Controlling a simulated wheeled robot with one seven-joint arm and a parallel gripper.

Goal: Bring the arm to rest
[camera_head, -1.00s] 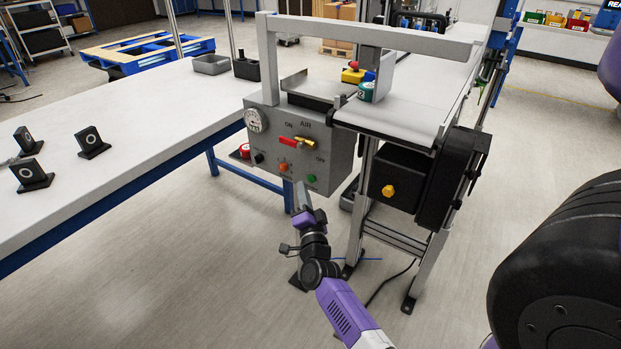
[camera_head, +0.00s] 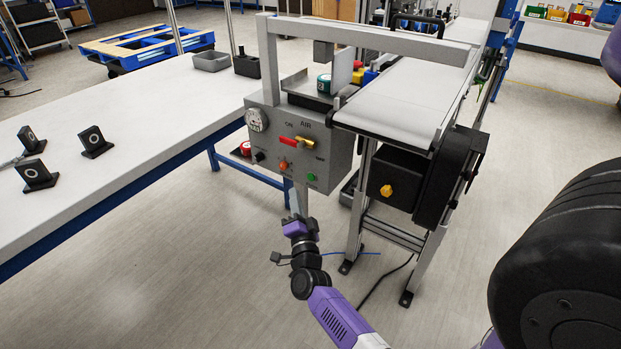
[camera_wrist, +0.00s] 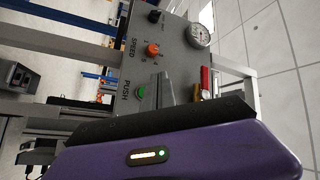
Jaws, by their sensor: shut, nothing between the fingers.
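My arm reaches up from the bottom of the head view, and my gripper (camera_head: 299,191) is shut and empty in front of the grey control box (camera_head: 325,155). The wrist view shows my shut fingers (camera_wrist: 161,88) over the box face, next to the green push button (camera_wrist: 140,92). I cannot tell from these frames whether they touch the box. The box carries an orange knob (camera_head: 283,165), a black knob (camera_head: 258,156), a gauge (camera_head: 256,120) and a red-handled AIR valve (camera_head: 289,142).
A teal can (camera_head: 323,84) stands on the metal chute above the box, left of the conveyor belt (camera_head: 410,98). A white table (camera_head: 130,115) with black blocks stands left. A red can (camera_head: 246,148) sits low beside the box. Open floor (camera_head: 180,270) lies in front.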

